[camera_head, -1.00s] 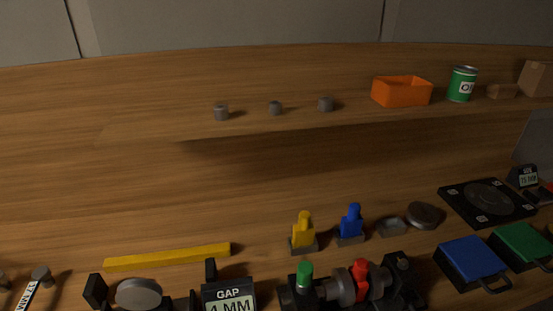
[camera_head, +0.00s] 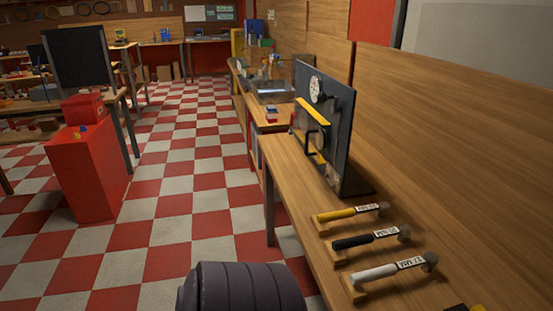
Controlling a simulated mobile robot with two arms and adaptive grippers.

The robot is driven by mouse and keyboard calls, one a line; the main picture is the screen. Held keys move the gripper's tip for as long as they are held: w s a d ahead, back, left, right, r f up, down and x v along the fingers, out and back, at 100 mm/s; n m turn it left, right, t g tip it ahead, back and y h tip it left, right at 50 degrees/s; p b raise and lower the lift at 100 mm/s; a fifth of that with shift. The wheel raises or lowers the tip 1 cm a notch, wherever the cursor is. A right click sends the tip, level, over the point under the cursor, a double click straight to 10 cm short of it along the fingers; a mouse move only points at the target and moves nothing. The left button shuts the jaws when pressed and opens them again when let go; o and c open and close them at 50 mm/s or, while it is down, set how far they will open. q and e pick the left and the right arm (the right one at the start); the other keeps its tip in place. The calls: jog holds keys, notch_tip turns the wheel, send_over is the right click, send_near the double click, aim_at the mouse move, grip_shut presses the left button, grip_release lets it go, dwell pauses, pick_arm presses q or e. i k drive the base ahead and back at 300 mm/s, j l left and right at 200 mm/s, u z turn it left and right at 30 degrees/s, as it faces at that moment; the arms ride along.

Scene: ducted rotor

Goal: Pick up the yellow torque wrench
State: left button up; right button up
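The yellow torque wrench (camera_head: 350,212) lies on the wooden bench at the right, the farthest of three wrenches in a row. Its handle points left and its grey head points right, with a white label on the shaft. Its handle end rests on a small wooden block (camera_head: 321,224). A black-handled wrench (camera_head: 366,240) and a white-handled wrench (camera_head: 388,270) lie nearer, set out the same way. Neither of my grippers shows in this view, and nothing touches the yellow wrench.
A dark upright panel (camera_head: 324,122) with a yellow bar and a handle stands just beyond the wrenches. A red cabinet (camera_head: 88,170) stands across the aisle at the left. The red-and-white checkered floor (camera_head: 185,165) between is clear.

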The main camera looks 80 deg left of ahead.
aim_at(382, 207)
jog(key=u, duration=1.8)
jog(key=l+z, duration=0.2)
jog(key=z, duration=3.1)
jog(key=u, duration=3.3)
jog(key=j, duration=0.1)
